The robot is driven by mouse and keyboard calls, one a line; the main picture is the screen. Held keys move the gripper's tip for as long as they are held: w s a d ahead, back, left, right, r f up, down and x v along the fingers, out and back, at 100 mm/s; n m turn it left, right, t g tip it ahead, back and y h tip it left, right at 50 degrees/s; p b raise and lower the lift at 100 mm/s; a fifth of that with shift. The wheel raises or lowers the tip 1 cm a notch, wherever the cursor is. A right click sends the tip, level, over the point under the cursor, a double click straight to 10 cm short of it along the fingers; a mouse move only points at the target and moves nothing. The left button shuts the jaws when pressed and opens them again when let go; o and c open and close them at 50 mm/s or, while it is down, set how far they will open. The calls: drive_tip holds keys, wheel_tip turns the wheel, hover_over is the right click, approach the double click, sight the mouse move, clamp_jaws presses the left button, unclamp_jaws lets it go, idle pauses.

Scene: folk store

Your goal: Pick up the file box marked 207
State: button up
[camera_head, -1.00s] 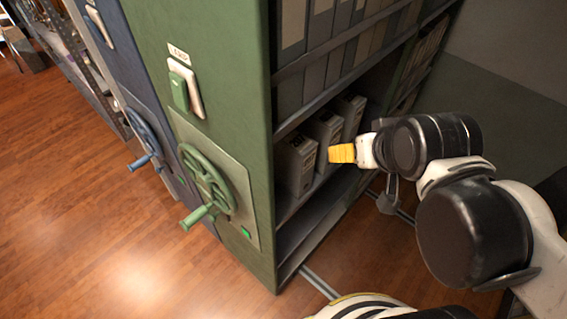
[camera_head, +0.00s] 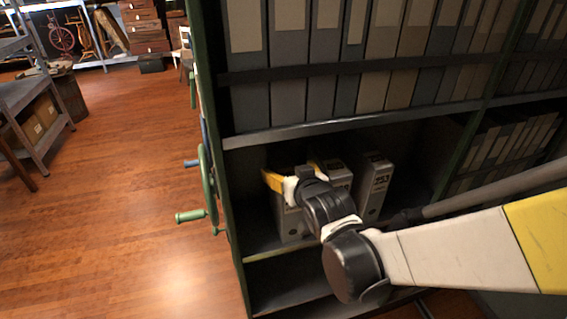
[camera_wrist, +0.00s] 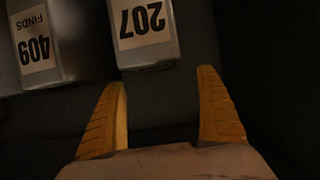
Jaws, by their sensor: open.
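The file box marked 207 (camera_wrist: 143,40) shows in the wrist view with its label upside down. It stands just beyond my fingertips, nearer the left finger. My gripper (camera_wrist: 161,80) is open and empty, its yellow fingers spread apart. In the head view, my gripper (camera_head: 274,181) is in the low shelf bay in front of the leftmost grey file box (camera_head: 290,222). That box's number cannot be read there, and my wrist hides part of it.
A box marked 409 FINDS (camera_wrist: 35,50) stands left of 207 in the wrist view. Another file box (camera_head: 375,185) stands to the right in the bay. A shelf board (camera_head: 330,128) runs above.

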sight(286, 168)
drive_tip(key=x, duration=0.4)
drive_tip(key=f+b+x, duration=0.1)
drive_tip(key=x, duration=0.1)
drive_tip(key=shift+s+d, duration=0.1)
drive_tip(key=shift+d, duration=0.15)
drive_tip(key=shift+r, duration=0.1)
drive_tip(key=c, duration=1.5)
